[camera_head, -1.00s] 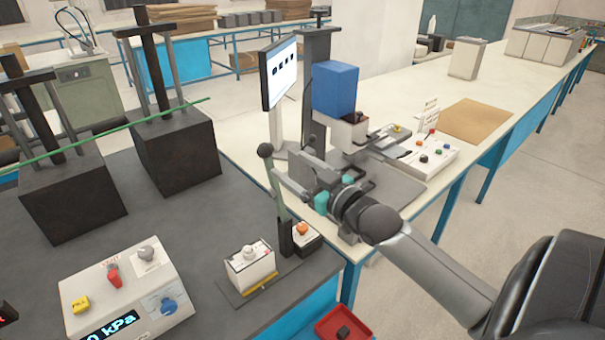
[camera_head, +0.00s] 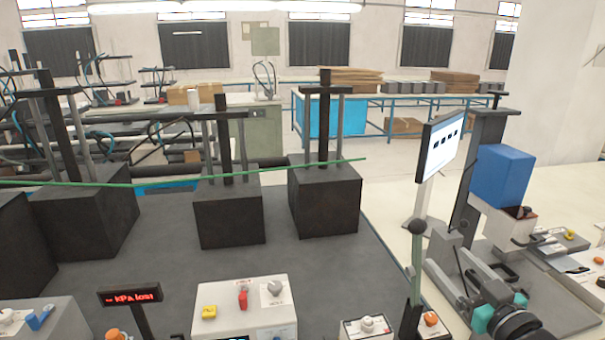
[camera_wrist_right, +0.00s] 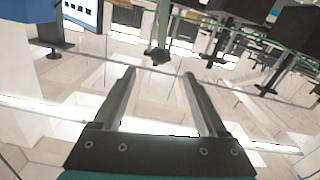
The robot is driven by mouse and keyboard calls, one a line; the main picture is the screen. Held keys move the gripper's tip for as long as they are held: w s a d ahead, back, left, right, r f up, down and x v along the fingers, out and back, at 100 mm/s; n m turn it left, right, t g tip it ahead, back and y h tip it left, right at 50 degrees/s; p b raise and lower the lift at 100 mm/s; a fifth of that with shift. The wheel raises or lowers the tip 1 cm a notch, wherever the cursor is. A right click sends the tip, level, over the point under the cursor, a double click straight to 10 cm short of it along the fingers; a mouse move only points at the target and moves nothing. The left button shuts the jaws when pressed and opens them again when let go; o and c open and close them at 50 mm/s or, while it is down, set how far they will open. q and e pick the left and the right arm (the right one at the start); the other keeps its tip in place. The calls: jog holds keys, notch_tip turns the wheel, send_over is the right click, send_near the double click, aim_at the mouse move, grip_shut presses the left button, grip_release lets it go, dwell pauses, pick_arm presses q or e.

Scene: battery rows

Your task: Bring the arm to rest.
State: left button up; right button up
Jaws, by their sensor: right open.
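My right gripper (camera_head: 452,262) is at the lower right of the head view, its grey fingers pointing left and its teal-banded wrist cut by the bottom edge. In the right wrist view the two fingers (camera_wrist_right: 158,76) stand apart with nothing between them. Just left of the gripper in the head view is a green upright lever with a dark ball knob (camera_head: 417,227). The knob also shows beyond the fingertips in the right wrist view (camera_wrist_right: 159,56), with a visible gap. My left gripper is in neither view.
A grey bench (camera_head: 290,262) carries dark blocks with posts, a green rod (camera_head: 270,173) across them, and a control box (camera_head: 240,312). A red "kPa" display (camera_head: 130,296) stands left. The screen (camera_head: 440,142) and blue block (camera_head: 501,175) stand behind my gripper.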

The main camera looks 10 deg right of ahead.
jog(key=s+a+f+g, duration=0.3)
jog(key=a+f+g, duration=0.15)
jog(key=f, duration=0.45)
jog(key=s+a+f+g, duration=0.5)
jog(key=s+a, duration=0.2)
jog(key=s, duration=0.3)
jog(key=s+a+f+g, duration=0.5)
jog(key=s+a, duration=0.2)
jog(key=s, duration=0.3)
notch_tip(320, 180, down, 31)
jog(key=s+g+b, duration=0.1)
jog(key=s+b, duration=0.1)
jog(key=b, duration=0.7)
jog(key=s+d+f+b, duration=0.1)
jog(key=s+f+b, duration=0.3)
jog(key=s+f, duration=0.3)
jog(key=s+d+f+g+b, duration=0.1)
jog(key=s+f+b, duration=0.3)
jog(key=s+f, duration=0.4)
notch_tip(320, 180, down, 8)
jog(key=shift+d+r+h, duration=0.25)
jog(key=shift+d+h, duration=0.05)
jog(key=shift+d, duration=0.35)
